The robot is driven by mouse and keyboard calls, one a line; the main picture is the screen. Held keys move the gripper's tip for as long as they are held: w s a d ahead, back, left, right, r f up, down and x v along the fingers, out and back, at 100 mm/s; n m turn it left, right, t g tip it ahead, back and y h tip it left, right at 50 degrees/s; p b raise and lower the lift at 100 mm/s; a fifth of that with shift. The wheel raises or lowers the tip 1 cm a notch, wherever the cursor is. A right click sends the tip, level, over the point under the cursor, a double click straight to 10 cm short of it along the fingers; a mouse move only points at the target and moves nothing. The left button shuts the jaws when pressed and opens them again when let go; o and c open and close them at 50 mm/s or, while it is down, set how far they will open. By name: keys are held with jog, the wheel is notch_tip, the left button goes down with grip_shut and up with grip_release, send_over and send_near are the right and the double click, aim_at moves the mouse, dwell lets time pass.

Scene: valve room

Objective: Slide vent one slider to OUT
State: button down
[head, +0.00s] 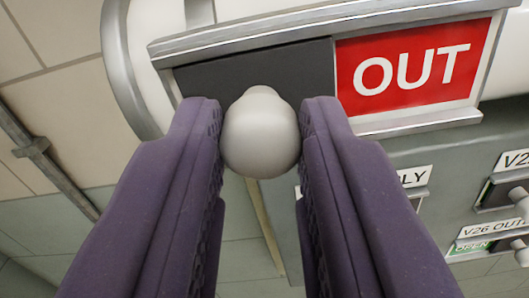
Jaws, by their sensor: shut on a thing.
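The slider's pale round knob (259,133) stands out from a dark slider plate (250,72) in a metal rail. My gripper (261,135) is shut on the knob, with one purple finger on each side of it. To the right of the dark plate, a red panel with white letters reading OUT (412,68) shows in the same rail. The slider's own name label is not readable here; the fingers hide part of the area below the rail.
Below the rail at right is a grey panel with smaller labelled sliders, one labelled V26 OUT (492,230) and with a grey knob (521,203) near it. A curved metal tube (118,65) is at upper left. A pipe (45,160) runs along the tiled wall at left.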

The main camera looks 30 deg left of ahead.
jog(key=shift+a, duration=0.1)
jog(key=c, duration=0.9)
grip_release()
jog(key=shift+s+a, duration=0.1)
jog(key=shift+a, duration=0.05)
jog(key=shift+s+d, duration=0.25)
jog(key=shift+s, duration=0.05)
jog(key=v, duration=0.7)
jog(key=shift+a, duration=0.1)
